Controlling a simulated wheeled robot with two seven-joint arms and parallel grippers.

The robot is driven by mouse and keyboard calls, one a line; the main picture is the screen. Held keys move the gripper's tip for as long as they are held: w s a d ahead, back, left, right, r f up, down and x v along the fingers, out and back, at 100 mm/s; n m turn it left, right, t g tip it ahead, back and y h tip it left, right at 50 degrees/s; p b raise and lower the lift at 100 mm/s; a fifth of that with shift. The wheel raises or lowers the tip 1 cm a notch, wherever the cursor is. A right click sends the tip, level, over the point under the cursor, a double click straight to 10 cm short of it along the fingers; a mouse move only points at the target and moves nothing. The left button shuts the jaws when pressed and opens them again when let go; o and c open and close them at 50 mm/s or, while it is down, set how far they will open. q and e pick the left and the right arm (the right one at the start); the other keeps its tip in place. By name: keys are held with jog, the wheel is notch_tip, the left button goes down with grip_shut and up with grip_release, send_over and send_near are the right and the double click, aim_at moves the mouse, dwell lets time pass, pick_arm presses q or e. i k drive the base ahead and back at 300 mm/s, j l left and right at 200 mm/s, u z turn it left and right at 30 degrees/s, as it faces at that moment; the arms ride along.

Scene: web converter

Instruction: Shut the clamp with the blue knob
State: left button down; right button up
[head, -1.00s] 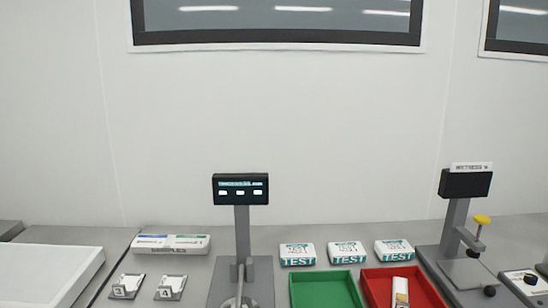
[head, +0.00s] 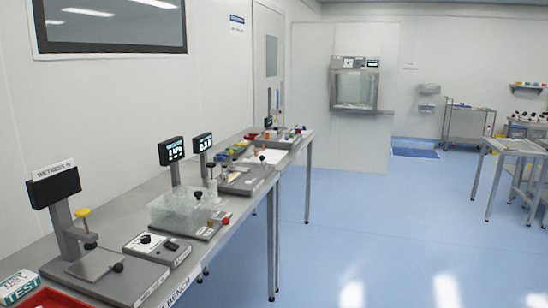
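I cannot make out a clamp with a blue knob in the head view. Small coloured parts, some orange, red and blue, stand at the far end of the long bench (head: 125,225), too small to tell apart. Neither of my grippers is in view.
A wetness tester (head: 52,183) with a yellow knob stands at the near left, beside a red tray (head: 45,299) and a TEST pack (head: 18,286). A clear box (head: 180,210) and two small displays stand farther along. Blue floor (head: 400,230) lies open to the right.

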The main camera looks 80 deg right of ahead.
aim_at(220, 159)
jog(key=z, duration=2.35)
jog(key=i+l+z, duration=0.1)
jog(key=i, duration=0.25)
jog(key=i+l, duration=0.35)
jog(key=u, duration=0.55)
jog(key=i+l+u, duration=0.1)
jog(key=l+u, duration=1.15)
jog(key=l, duration=0.55)
jog(key=k+l+u, duration=0.1)
jog(key=l, duration=0.45)
jog(key=k+l+u, duration=0.1)
jog(key=l, duration=0.4)
jog(key=k+l, duration=0.1)
jog(key=l, duration=0.45)
